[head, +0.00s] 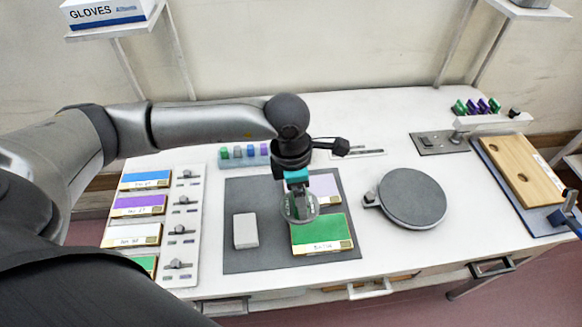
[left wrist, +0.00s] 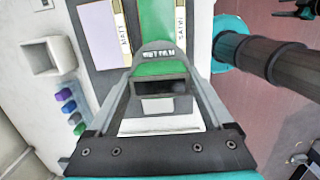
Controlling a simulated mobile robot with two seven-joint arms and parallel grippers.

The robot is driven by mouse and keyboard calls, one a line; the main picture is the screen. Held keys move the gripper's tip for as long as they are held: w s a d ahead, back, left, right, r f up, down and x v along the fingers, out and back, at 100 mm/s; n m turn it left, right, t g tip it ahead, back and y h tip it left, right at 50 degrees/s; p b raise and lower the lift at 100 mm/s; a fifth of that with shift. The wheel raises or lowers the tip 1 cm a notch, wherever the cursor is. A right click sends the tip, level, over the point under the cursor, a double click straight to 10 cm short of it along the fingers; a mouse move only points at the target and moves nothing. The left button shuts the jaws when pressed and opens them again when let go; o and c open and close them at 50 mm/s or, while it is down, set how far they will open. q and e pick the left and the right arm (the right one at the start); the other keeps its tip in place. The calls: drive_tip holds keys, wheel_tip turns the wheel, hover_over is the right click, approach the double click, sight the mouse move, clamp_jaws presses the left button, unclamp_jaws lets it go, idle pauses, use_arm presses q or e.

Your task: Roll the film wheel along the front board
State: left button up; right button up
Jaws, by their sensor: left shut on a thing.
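The front board is a green board (head: 322,232) with a white label strip along its near edge, lying on a dark grey mat (head: 262,190). My left gripper (head: 298,190) points down over the board's upper left corner. It is shut on the film wheel (head: 299,209), a clear round piece partly hidden under the jaws. I cannot tell whether the wheel touches the board. In the left wrist view, the green board (left wrist: 160,20) runs up beyond the fingertips (left wrist: 157,52), its label reading SATIN.
A lilac board (head: 325,187) lies behind the green one. A pale block (head: 245,231) is on the mat's left. A round grey plate (head: 412,198) stands to the right. Labelled coloured boards (head: 139,204) line the left, and a wooden board (head: 524,174) lies far right.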

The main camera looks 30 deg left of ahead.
use_arm(q)
drive_tip(key=shift+f+b, duration=1.1)
drive_tip(key=shift+f, duration=0.7)
drive_tip(key=shift+f+b, duration=0.9)
drive_tip(key=shift+f, duration=0.05)
drive_tip(key=shift+f+b, duration=0.35)
drive_tip(key=shift+b, duration=0.1)
drive_tip(key=shift+w+d, duration=0.1)
